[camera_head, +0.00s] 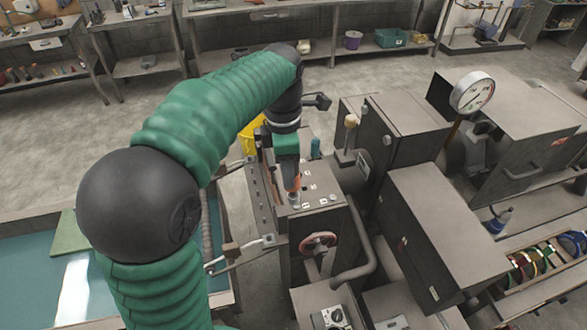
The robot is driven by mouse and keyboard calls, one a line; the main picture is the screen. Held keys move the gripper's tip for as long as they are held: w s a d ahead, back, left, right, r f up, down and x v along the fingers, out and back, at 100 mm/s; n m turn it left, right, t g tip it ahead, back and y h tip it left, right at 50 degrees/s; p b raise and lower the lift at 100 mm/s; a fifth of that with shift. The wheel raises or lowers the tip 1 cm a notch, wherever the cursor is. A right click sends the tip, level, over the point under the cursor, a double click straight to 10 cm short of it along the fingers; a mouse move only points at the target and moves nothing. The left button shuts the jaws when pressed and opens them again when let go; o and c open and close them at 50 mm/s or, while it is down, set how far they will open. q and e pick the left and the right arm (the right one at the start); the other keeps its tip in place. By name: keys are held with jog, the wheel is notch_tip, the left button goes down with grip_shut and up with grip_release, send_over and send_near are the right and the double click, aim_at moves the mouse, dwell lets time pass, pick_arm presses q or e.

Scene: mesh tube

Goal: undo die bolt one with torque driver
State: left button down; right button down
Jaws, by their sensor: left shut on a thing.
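My left arm reaches in from the left, and its gripper (287,153) points down over the top plate of a grey machine (322,222). The gripper is shut on a torque driver (294,186), orange and grey, held about upright. The driver's lower tip is at or just above the plate's front left part; I cannot tell whether it touches a bolt. A bolt head (333,197) shows to the right of the tip, with small white labels around it. Which bolt is number one is too small to read, and the spot under the driver is hidden. My right gripper is not in view.
A red handwheel (318,243) is on the machine's front. A wooden-topped lever (351,123) and dark boxes (437,220) stand to the right, with a round gauge (472,92) behind. A yellow object (252,134) is behind the driver. A teal-filled tank (30,275) lies at left.

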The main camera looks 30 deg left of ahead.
pick_arm(q)
jog(key=shift+a, duration=0.35)
jog(key=shift+w+d, duration=0.15)
jog(key=shift+d, duration=0.6)
jog(key=shift+d+r, duration=0.1)
jog(key=shift+d, duration=0.4)
jog(key=shift+s+d, duration=0.15)
jog(key=shift+s, duration=0.15)
jog(key=shift+a, duration=0.35)
jog(key=shift+s+d, duration=0.15)
jog(key=shift+d, duration=0.6)
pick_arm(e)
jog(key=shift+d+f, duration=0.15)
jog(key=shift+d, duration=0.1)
